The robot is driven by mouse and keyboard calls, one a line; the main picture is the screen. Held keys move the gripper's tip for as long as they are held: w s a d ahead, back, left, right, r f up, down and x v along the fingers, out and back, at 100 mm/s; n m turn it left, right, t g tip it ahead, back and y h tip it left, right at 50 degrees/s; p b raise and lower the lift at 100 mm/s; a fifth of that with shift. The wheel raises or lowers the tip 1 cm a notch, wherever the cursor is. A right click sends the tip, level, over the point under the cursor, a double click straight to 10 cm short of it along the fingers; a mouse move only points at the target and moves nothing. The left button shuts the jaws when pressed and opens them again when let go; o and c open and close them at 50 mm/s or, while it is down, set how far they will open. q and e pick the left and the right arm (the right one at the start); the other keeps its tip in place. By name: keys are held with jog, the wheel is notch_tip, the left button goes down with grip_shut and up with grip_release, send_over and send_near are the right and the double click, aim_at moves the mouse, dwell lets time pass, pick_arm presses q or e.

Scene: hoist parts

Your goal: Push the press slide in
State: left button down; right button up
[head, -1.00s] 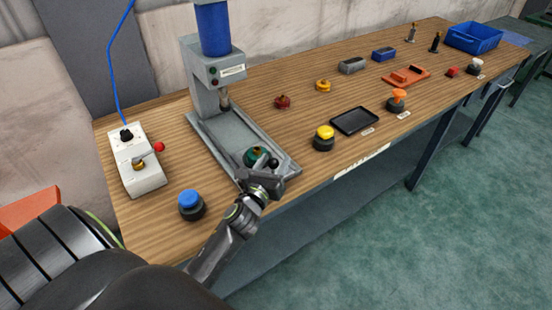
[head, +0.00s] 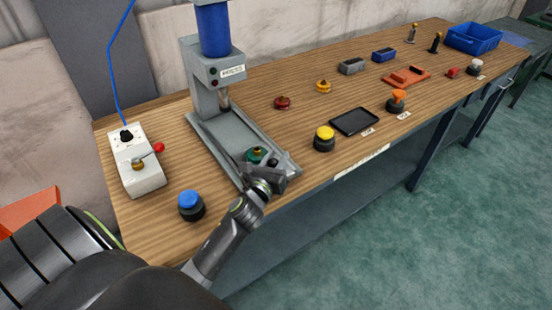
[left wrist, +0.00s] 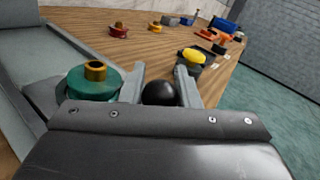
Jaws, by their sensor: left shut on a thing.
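The press (head: 215,75) stands at the left of the bench, with a blue cylinder on top and a grey base with rails running toward the front edge. The slide sits at the front end of this base, well out from under the ram. A green part with a brass-coloured top (head: 256,154) sits on it; it also shows in the left wrist view (left wrist: 92,84). My left gripper (head: 274,166) is at the slide's front end. In the left wrist view its fingers are shut about a black ball knob (left wrist: 160,93). My right gripper is not in view.
A white lever box (head: 136,165) and a blue button (head: 191,204) are left of the press. A yellow button (head: 324,137) and a black tray (head: 355,121) are to its right. Red (head: 282,102) and yellow (head: 323,86) parts lie behind. A blue bin (head: 474,37) is far right.

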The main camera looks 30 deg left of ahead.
pick_arm(q)
jog(key=w+a, duration=0.1)
jog(key=a, duration=0.2)
jog(key=w+a, duration=0.1)
jog(key=a, duration=0.2)
jog(key=w+a+b, duration=0.1)
jog(key=a, duration=0.2)
jog(key=shift+w, duration=0.35)
jog(key=c, duration=1.1)
grip_release()
jog(key=shift+s, duration=0.1)
jog(key=s+d, duration=0.1)
jog(key=s, duration=0.4)
jog(key=s+d+b, duration=0.1)
jog(key=s, duration=0.4)
jog(key=s+d+b, duration=0.1)
jog(key=s, duration=0.4)
jog(key=shift+s+d+f, duration=0.1)
jog(key=shift+s, duration=0.25)
jog(key=shift+s+d, duration=0.1)
jog(key=shift+s, duration=0.5)
jog(key=shift+c, duration=0.3)
